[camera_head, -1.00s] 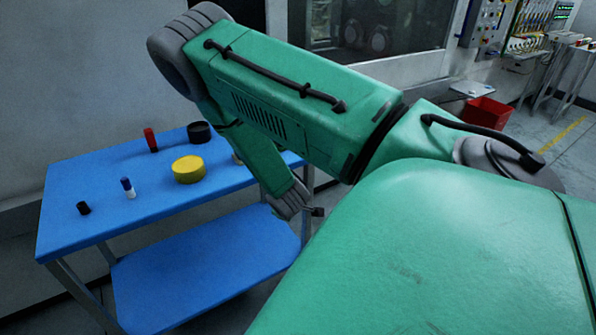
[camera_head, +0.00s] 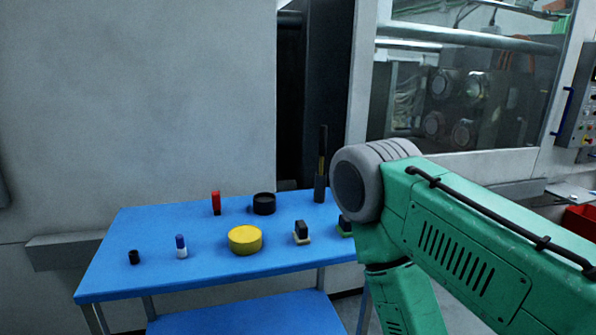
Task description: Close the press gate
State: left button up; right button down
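The press gate (camera_head: 460,100) appears to be the grey-framed windowed panel at the upper right; machine parts show through its glass. A dark open gap (camera_head: 315,100) stands between the plain grey wall panel on the left and this panel's frame. A blue vertical handle (camera_head: 564,110) shows near the right edge of the window. My green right arm comes in from the lower right, its grey elbow in front of the table's right end. Its forearm goes down out of the picture, so the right gripper is hidden. My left gripper is out of view.
A blue table (camera_head: 140,262) stands before the press. It bears a yellow tin (camera_head: 245,240), a black ring (camera_head: 264,204), a red marker (camera_head: 216,203), a blue-and-white bottle (camera_head: 181,246) and small black items. A red bin (camera_head: 581,221) is at the right edge.

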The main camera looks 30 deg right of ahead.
aim_at(497, 166)
jog(key=i+l+z, duration=0.2)
jog(key=l+z, duration=0.25)
jog(key=i+l+z, duration=0.25)
jog(key=l+z, duration=0.2)
jog(key=i+l+z, duration=0.3)
jog(key=l+z, duration=0.15)
jog(key=i+l+z, duration=0.25)
jog(key=i+z, duration=0.25)
jog(key=i+l, duration=0.2)
jog(key=i, duration=0.3)
jog(key=i+l+z, duration=0.15)
jog(key=i, duration=0.4)
jog(key=i+l, duration=0.2)
jog(key=i, duration=0.3)
jog(key=z, duration=0.05)
